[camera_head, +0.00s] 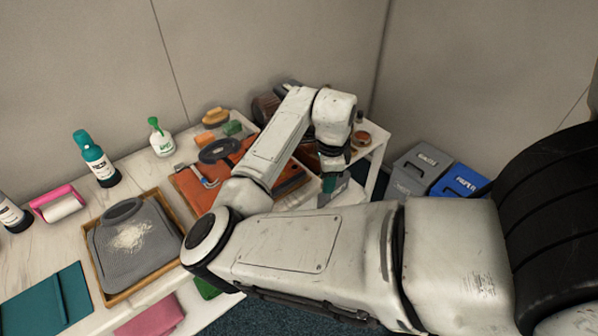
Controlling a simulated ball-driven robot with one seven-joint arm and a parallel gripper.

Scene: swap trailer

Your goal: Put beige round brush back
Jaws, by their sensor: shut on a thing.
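My gripper (331,187) points down at the right end of the white table, partly hidden by my own arm. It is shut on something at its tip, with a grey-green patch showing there. I cannot make out what the held thing is. No beige round brush can be clearly identified. A small round brown item (361,138) lies on the white surface just right of and behind my gripper. An orange-brown brush-like block (215,117) lies at the table's back edge.
Bottles stand at the back left. Grey (420,166) and blue (459,182) bins stand on the floor at right. My arm covers the table's front right.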

